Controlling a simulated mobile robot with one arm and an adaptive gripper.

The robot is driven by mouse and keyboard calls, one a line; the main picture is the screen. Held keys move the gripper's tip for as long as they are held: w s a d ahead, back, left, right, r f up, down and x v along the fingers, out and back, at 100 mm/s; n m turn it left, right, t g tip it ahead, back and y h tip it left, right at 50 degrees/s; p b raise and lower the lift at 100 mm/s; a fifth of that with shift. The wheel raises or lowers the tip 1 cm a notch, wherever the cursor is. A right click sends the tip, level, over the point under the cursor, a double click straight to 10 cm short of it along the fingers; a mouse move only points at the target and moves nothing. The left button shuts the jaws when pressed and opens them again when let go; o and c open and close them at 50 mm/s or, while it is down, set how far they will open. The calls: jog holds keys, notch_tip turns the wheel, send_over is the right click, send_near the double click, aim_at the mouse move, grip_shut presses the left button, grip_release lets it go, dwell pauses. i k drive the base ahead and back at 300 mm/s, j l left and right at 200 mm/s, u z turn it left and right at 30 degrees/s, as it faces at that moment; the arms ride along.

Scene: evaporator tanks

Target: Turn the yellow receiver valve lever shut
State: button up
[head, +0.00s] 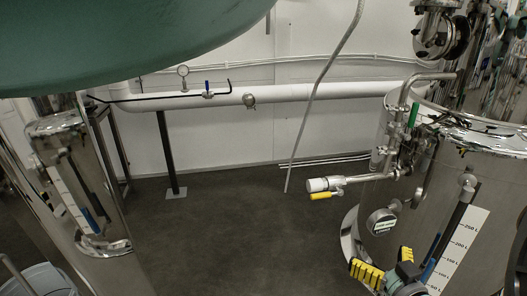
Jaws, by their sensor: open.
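The yellow receiver valve lever (321,195) shows right of the middle in the head view. It lies just below a small valve with a white end (317,184), roughly along the short horizontal pipe (357,178) from the steel tank on the right. My gripper (385,262) is at the lower right, below and to the right of the lever, in front of the tank. Its yellow ribbed fingers are apart and nothing shows between them. It is clear of the lever in the picture. Part of the gripper's body blends with the tank behind it.
The right tank (485,245) has a volume scale, a round gauge (381,221) and upright piping. A green vessel (120,40) hangs across the upper left. A white pipe (285,92) runs along the back wall. The dark floor (235,225) between the tanks is clear.

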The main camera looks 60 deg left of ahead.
aim_at(340, 193)
jog(key=k+l, duration=0.1)
jog(key=l, duration=0.25)
jog(key=k+l, duration=0.1)
jog(key=l, duration=0.25)
jog(key=k+l, duration=0.1)
jog(key=l, duration=0.2)
jog(key=k+l, duration=0.1)
jog(key=l, duration=0.25)
